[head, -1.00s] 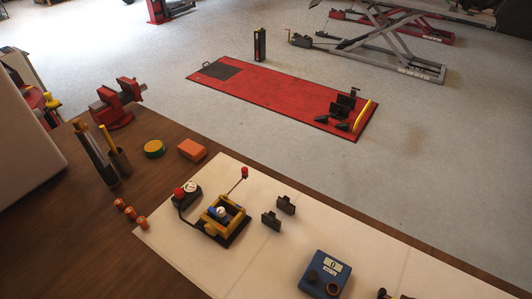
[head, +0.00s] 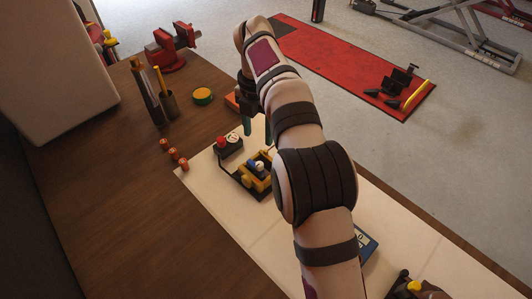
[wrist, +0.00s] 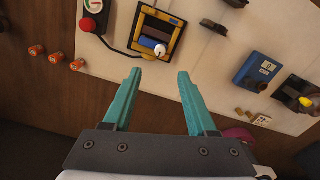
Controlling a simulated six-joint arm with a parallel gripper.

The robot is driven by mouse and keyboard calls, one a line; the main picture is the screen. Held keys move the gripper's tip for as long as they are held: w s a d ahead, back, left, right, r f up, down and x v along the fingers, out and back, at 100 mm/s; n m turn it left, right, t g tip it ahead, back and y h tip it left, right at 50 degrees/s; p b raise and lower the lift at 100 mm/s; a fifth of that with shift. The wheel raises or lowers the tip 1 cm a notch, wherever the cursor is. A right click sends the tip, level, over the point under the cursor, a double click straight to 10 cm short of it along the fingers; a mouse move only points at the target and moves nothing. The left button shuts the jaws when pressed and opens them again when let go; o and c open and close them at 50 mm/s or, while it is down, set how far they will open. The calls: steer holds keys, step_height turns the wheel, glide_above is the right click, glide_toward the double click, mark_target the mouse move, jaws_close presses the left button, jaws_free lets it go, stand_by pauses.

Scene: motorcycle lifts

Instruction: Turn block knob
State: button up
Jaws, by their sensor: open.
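A yellow frame on a black base (head: 252,186) stands on the white sheet, partly behind my arm in the head view. In the wrist view the yellow frame (wrist: 138,28) holds a blue block (wrist: 148,43) with a round white knob (wrist: 160,50) at its near edge. The white knob (head: 259,165) also shows in the head view. My gripper (wrist: 159,76) is open and empty, its teal fingers apart. In the wrist view the knob appears just beyond the fingertips, between them. In the head view my gripper (head: 257,127) is beyond the frame, partly hidden by my arm.
A red-buttoned box with a gauge (head: 228,143) stands left of the frame, joined by a dark cable. A blue meter box (wrist: 254,72) and dark clips (wrist: 213,27) lie to the right.

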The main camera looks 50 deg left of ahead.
mark_target(260, 164)
step_height(260, 164, down, 12)
steer(key=shift+r, duration=0.1)
steer(key=shift+c, duration=0.3)
jaws_close()
